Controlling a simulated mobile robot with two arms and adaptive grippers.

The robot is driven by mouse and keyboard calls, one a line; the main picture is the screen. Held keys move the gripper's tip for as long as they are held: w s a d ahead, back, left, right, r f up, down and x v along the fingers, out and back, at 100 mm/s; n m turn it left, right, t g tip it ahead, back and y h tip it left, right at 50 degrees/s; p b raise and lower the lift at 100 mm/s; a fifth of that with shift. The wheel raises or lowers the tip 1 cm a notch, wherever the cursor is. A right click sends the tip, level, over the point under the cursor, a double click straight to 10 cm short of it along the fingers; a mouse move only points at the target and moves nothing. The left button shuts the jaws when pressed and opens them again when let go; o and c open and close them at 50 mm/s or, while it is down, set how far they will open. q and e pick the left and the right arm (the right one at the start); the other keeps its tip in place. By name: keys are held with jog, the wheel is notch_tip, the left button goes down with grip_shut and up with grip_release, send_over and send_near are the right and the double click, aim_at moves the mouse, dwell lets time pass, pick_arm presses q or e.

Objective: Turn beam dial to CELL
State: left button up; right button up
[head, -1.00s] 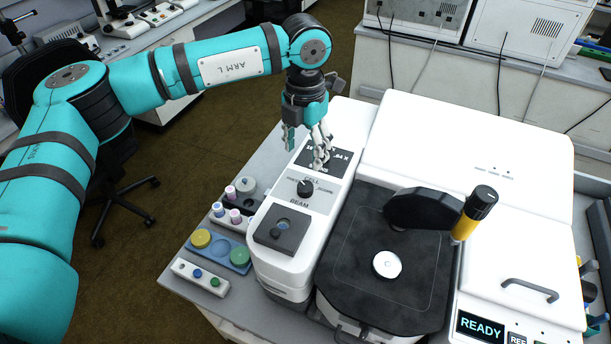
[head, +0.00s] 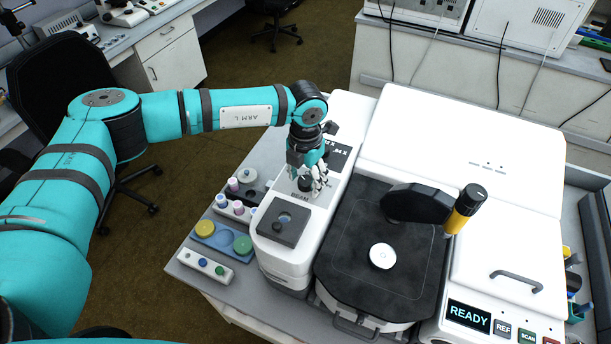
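The beam dial (head: 305,183) is a small black knob on the white side module of the microscope, in the head view. The word BEAM shows in front of it; the CELL label behind it is hidden by my gripper. My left gripper (head: 308,186) points down at the dial, with its fingers spread on both sides of the knob. I cannot tell whether the fingers touch it. My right gripper is not in view.
A black stage (head: 385,285) with a raised arm and a yellow-banded cylinder (head: 462,212) stands right of the module. A blue tray (head: 221,251) and small vials stand to its left. A display (head: 469,316) reads READY.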

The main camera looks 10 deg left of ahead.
aim_at(306, 180)
pick_arm(q)
jog(key=c, duration=1)
jog(key=shift+f+b, duration=0.15)
jog(key=shift+b, duration=0.35)
jog(key=m+b, duration=0.8)
jog(key=b, duration=0.3)
jog(key=shift+f, duration=0.1)
jog(key=shift+r+m+b, duration=0.15)
jog(key=shift+m+b, duration=0.85)
jog(key=shift+r+m+b, duration=0.1)
jog(key=shift+m+b, duration=0.85)
jog(key=shift+m, duration=0.05)
jog(key=o, duration=1.2)
jog(key=shift+c, duration=0.2)
notch_tip(306, 180, up, 12)
